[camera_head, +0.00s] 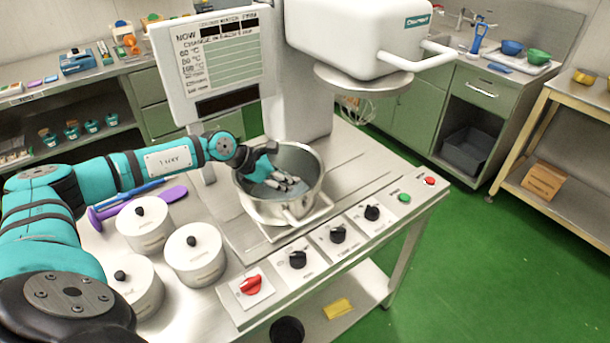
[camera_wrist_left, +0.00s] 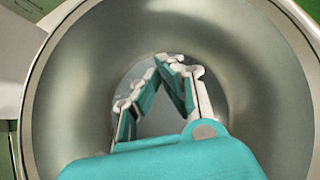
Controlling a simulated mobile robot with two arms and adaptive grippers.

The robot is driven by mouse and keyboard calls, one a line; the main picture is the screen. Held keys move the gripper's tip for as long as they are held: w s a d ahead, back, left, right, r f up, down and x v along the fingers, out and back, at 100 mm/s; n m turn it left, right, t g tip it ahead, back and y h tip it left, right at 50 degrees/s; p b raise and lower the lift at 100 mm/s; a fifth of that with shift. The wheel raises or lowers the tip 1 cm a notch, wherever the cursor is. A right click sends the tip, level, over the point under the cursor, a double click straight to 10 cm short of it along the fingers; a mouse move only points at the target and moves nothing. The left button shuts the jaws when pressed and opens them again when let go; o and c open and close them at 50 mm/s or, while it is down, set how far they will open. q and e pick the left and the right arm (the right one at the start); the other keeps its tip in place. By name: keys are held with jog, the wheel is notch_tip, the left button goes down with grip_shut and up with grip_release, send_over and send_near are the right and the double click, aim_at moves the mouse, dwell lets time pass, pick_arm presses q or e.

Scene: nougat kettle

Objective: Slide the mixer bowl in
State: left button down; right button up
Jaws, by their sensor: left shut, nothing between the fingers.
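The steel mixer bowl (camera_head: 311,186) stands on the bench below and in front of the white mixer head (camera_head: 345,40). My left gripper (camera_head: 290,186) reaches over the bowl's left rim, with its fingers inside the bowl's opening. In the left wrist view the bowl's inner wall (camera_wrist_left: 75,90) surrounds the gripper (camera_wrist_left: 168,62), whose fingertips meet with nothing between them. Whether the fingers touch the bowl's wall or floor cannot be told. A whisk (camera_head: 356,108) hangs under the mixer head, behind and right of the bowl. My right gripper is not in view.
Lidded white pots (camera_head: 194,254) stand left of the bowl. Knobs and a red switch (camera_head: 251,285) line the bench's front edge. A panel (camera_head: 215,65) stands behind my left arm. The bench right of the bowl is clear.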

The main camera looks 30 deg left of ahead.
aim_at(306, 181)
pick_arm(q)
jog(key=w+d, duration=0.1)
jog(key=w+d+f+p, duration=0.1)
jog(key=w, duration=0.1)
jog(key=shift+w+d+f+p, duration=0.1)
jog(key=shift+d+f+p, duration=0.05)
jog(key=shift+p, duration=0.15)
jog(key=shift+w+d+f, duration=0.2)
jog(key=shift+w+d, duration=0.15)
